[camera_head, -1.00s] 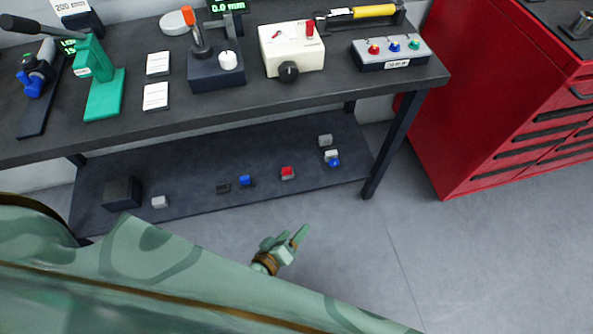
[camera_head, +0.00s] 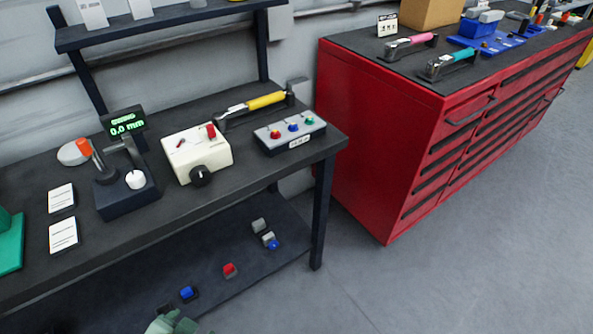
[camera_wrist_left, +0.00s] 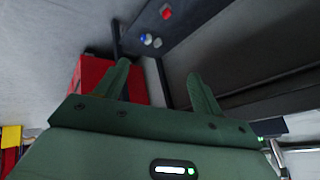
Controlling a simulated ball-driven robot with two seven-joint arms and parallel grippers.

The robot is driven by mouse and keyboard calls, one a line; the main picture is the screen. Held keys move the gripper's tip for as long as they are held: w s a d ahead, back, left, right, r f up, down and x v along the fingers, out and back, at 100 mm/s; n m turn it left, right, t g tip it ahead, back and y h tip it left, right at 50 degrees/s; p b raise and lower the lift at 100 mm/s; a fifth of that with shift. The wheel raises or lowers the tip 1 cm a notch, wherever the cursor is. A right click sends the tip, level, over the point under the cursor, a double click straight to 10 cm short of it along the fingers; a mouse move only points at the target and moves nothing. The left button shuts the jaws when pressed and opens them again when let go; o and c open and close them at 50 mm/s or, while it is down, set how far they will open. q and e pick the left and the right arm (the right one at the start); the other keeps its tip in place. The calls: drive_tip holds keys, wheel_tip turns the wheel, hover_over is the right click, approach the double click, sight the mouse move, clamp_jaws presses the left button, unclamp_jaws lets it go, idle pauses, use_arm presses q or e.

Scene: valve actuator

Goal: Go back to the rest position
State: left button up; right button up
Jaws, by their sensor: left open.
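My left gripper (camera_wrist_left: 163,85) fills the middle of the left wrist view. Its two green fingers are spread apart with nothing between them. In the head view only a small green part of my own body, likely this gripper, shows at the bottom edge beside the lower shelf. Its fingers cannot be made out there. My right gripper is in neither view now.
The dark workbench (camera_head: 246,166) holds a cream control box (camera_head: 197,152), a three-button box (camera_head: 291,132) and a gauge stand (camera_head: 127,192). Small blocks lie on its lower shelf (camera_head: 205,262). A red tool cabinet (camera_head: 362,140) stands right. Grey floor (camera_head: 470,240) is clear.

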use_arm(q)
drive_tip(key=s+a+r+m+g+y, duration=0.1)
drive_tip(key=s+a+r+y, duration=0.3)
drive_tip(key=a+r, duration=0.4)
drive_tip(key=s+d+f+g+h, duration=0.2)
drive_tip(key=s+f, duration=0.1)
drive_tip(key=f, duration=1)
drive_tip(key=s+d+f+g+h, duration=0.1)
drive_tip(key=s+d+f, duration=0.2)
drive_tip(key=f, duration=1.1)
drive_tip(key=s+f+n+g, duration=0.1)
drive_tip(key=s+f, duration=0.5)
drive_tip(key=s, duration=0.4)
drive_tip(key=s+f+n+g+h, duration=0.1)
drive_tip(key=s+f+n+g, duration=0.1)
drive_tip(key=s+f, duration=0.5)
drive_tip(key=s, duration=0.3)
drive_tip(key=shift+a+f+h, duration=0.2)
drive_tip(key=shift+a+h, duration=0.05)
drive_tip(key=shift+h, duration=0.05)
